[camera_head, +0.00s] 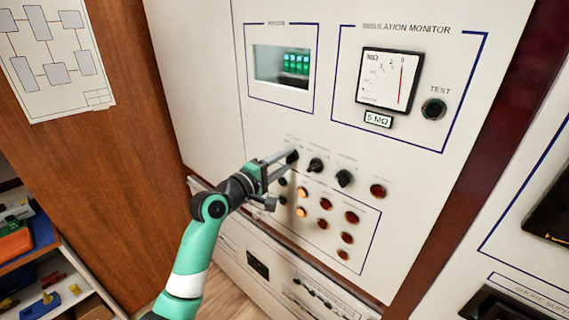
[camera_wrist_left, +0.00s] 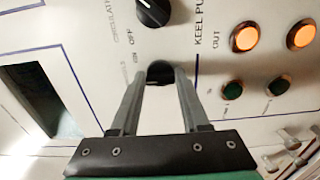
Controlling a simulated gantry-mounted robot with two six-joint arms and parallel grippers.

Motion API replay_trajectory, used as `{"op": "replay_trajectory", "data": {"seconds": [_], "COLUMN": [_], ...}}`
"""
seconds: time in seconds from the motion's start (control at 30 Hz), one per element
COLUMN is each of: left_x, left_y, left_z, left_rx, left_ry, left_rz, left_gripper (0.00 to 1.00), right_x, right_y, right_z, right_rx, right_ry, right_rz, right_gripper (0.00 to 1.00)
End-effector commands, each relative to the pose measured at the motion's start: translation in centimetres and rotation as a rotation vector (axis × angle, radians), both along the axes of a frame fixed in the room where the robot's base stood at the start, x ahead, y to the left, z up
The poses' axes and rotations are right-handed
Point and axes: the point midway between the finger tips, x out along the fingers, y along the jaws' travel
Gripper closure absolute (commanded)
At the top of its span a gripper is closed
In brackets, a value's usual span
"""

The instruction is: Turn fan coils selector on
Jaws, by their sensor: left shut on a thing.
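My left gripper (camera_head: 281,158) reaches the white panel at the left end of a row of black selector knobs. In the left wrist view its two fingers (camera_wrist_left: 160,80) are shut on a round black selector knob (camera_wrist_left: 159,69), one finger on each side. In the head view that knob (camera_head: 292,156) shows only partly past the fingertips. The lettering beside it is partly covered by a finger; the word ON is legible. I cannot read the name fully or tell the knob's pointer direction. My right gripper is in neither view.
Two more black selectors (camera_head: 316,165) (camera_head: 344,178) and a red button (camera_head: 377,190) continue the row. Lit orange and dark red lamps (camera_head: 325,204) sit below. The insulation meter (camera_head: 388,80) and TEST button (camera_head: 433,109) are above right. Shelves (camera_head: 40,260) stand lower left.

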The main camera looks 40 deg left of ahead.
Motion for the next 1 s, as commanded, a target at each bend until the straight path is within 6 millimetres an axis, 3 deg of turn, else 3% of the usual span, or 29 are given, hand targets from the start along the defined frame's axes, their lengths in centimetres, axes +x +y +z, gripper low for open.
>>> {"op": "replay_trajectory", "data": {"seconds": [0.6,1.0], "left_x": [0.0,0.0], "left_y": [0.1,0.1], "left_z": [-0.4,-0.3], "left_rx": [0.562,0.766], "left_ry": [0.008,0.011], "left_rz": [0.000,0.000], "left_gripper": [1.00,1.00], "right_x": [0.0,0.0], "right_y": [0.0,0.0], "right_z": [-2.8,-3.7], "right_rx": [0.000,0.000], "right_ry": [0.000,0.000], "right_rz": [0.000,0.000], "right_gripper": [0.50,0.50]}}
